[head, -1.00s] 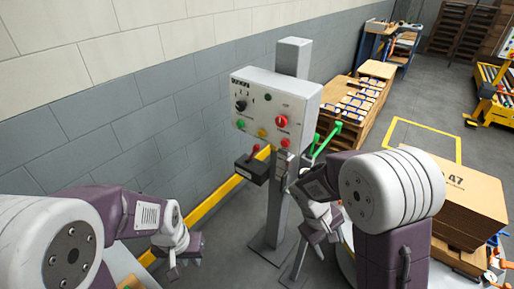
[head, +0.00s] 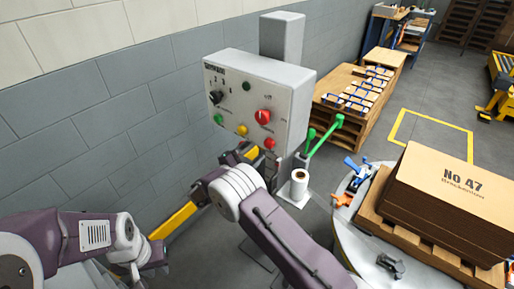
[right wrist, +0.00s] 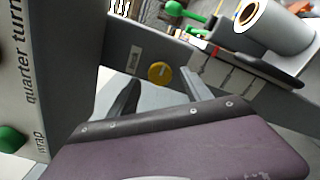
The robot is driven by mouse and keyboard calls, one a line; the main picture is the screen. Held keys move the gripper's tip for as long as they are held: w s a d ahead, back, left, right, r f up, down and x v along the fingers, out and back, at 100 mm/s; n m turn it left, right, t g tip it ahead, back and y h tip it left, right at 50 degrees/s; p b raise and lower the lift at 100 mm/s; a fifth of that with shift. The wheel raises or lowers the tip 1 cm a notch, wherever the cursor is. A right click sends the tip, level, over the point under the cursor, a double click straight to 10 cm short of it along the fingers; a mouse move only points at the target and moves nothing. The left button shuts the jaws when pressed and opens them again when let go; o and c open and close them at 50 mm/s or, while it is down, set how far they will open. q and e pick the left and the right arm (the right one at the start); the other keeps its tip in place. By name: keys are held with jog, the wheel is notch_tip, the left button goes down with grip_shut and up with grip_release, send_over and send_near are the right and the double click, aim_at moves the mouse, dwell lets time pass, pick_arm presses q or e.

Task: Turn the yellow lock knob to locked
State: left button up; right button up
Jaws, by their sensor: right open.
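The yellow knob (right wrist: 159,72) shows in the right wrist view on a grey surface beside a small label. It appears between the two fingers of my right gripper (right wrist: 160,78), which is open; I see no contact. In the head view my right gripper is mostly hidden behind my right arm, below the control panel (head: 275,85). A round yellow control (head: 242,130) shows on that panel's face; I cannot tell whether it is the same knob. My left gripper (head: 142,268) hangs low at the left, away from the panel, and its jaw is unclear.
The panel carries a red knob (head: 263,117), a black knob (head: 215,97) and several buttons. Green handles (head: 325,132) and a white roll (head: 299,184) stand right of it. Stacked brown sheets (head: 435,200) lie on a pallet at the right. The wall is close at left.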

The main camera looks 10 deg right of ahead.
jog(key=shift+x, duration=1.2)
grip_shut()
